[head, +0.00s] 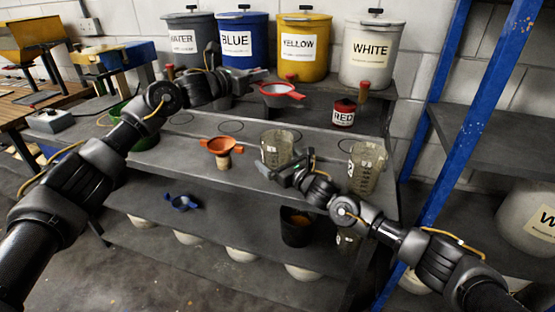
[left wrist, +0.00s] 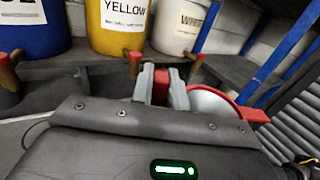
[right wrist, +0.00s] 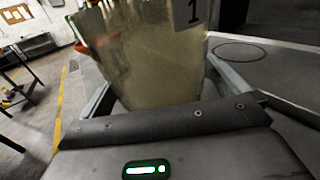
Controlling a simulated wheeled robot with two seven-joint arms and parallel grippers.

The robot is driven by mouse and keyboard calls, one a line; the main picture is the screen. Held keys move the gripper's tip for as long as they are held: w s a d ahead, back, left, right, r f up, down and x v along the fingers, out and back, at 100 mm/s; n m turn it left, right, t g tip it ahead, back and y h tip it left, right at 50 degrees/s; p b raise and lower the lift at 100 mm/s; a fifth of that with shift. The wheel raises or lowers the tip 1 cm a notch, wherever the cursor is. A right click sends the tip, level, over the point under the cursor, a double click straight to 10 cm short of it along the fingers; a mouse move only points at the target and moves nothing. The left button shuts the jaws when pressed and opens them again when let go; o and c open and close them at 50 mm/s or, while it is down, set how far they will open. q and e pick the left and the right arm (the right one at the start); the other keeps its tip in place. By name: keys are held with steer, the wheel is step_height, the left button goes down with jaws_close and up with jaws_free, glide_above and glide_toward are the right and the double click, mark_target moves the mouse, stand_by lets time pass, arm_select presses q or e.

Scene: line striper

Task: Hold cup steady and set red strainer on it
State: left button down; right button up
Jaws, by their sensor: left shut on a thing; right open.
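The red strainer (head: 283,92) hangs in the air over the back of the bench, up and slightly right of the near clear cup (head: 277,150). My left gripper (head: 257,80) is shut on its red handle (left wrist: 166,87); the pale bowl (left wrist: 212,104) shows right of the fingers in the left wrist view. The cup stands upright on the bench, its top uncovered. My right gripper (head: 284,172) is open around the cup's lower part. In the right wrist view the cup (right wrist: 150,60), labelled 1, sits between the spread fingers; contact with them is unclear.
A second clear cup (head: 366,166) stands at the right, with a red tin (head: 343,113) behind. Labelled buckets, including a yellow one (head: 304,48), line the back shelf. A blue post (head: 465,110) rises at right.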

mark_target(264, 90)
steer(key=c, duration=0.9)
steer(key=shift+c, duration=0.2)
arm_select(q)
steer(key=shift+n+t+y, duration=0.6)
steer(key=shift+n+t, duration=0.1)
steer(key=shift+t, duration=0.1)
steer(key=f, duration=0.1)
steer(key=s+d+f, duration=0.2)
steer(key=shift+s+f, duration=0.2)
steer(key=shift+f, duration=0.15)
steer(key=shift+s+a+r+n+t+y, duration=0.1)
steer(key=shift+s+r+n+t+y, duration=0.15)
steer(key=shift+n+t+y, duration=0.3)
steer(key=a+r+n+t+y, duration=0.1)
steer(key=a+n+t+y, duration=0.15)
steer(key=a+y, duration=0.2)
step_height(264, 90, down, 10)
steer(key=shift+s+d+r+n+y, duration=0.15)
steer(key=shift+s+d+n+y, duration=0.15)
steer(key=shift+d+n+y, duration=0.1)
